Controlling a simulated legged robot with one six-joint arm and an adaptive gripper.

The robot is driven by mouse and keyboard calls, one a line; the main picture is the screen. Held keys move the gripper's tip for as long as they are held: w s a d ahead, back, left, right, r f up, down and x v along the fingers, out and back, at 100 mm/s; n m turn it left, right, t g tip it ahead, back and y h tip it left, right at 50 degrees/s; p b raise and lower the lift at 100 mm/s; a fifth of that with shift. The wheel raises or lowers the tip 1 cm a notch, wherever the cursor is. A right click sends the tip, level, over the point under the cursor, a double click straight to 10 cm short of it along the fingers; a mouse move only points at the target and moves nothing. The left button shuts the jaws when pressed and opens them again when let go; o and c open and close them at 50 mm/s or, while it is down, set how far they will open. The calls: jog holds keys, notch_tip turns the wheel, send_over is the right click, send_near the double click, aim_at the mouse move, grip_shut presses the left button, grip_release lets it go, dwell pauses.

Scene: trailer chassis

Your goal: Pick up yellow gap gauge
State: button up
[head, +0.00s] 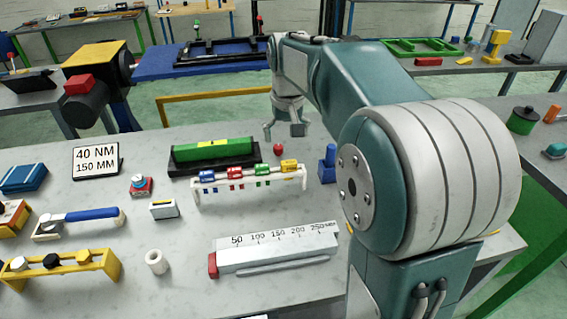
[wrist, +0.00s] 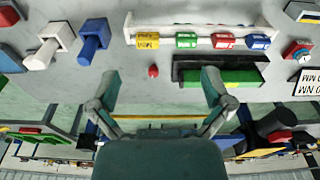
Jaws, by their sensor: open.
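The yellow gap gauge (head: 289,165) hangs at the right end of a white rack (head: 245,180), beside green, blue and red gauges. In the wrist view the yellow gauge (wrist: 147,41) is at the left end of the row on the rack (wrist: 190,27). My gripper (head: 283,130) is open and empty, above the back part of the bench, behind the rack and apart from the gauge. Its two spread fingers also show in the wrist view (wrist: 162,100), with nothing between them.
A green block in a black holder (head: 213,150) lies behind the rack. A small red ball (head: 278,149) and a blue block (head: 327,165) are near the yellow gauge. A long ruler-marked bar (head: 275,248) lies in front. A sign (head: 96,160) stands left.

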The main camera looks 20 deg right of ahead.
jog(key=g, duration=0.1)
send_over(289, 162)
notch_tip(289, 162, down, 4)
jog(key=shift+a+f, duration=0.15)
jog(key=shift+f, duration=0.2)
jog(key=f, duration=0.4)
jog(key=d+f, duration=0.1)
jog(key=f, duration=0.1)
jog(key=shift+f, duration=0.1)
jog(key=f, duration=0.2)
jog(key=a+f, duration=0.1)
jog(key=f, duration=0.1)
jog(key=shift+f, duration=0.2)
jog(key=shift+d, duration=0.15)
jog(key=shift+c, duration=0.3)
jog(key=c, duration=1.1)
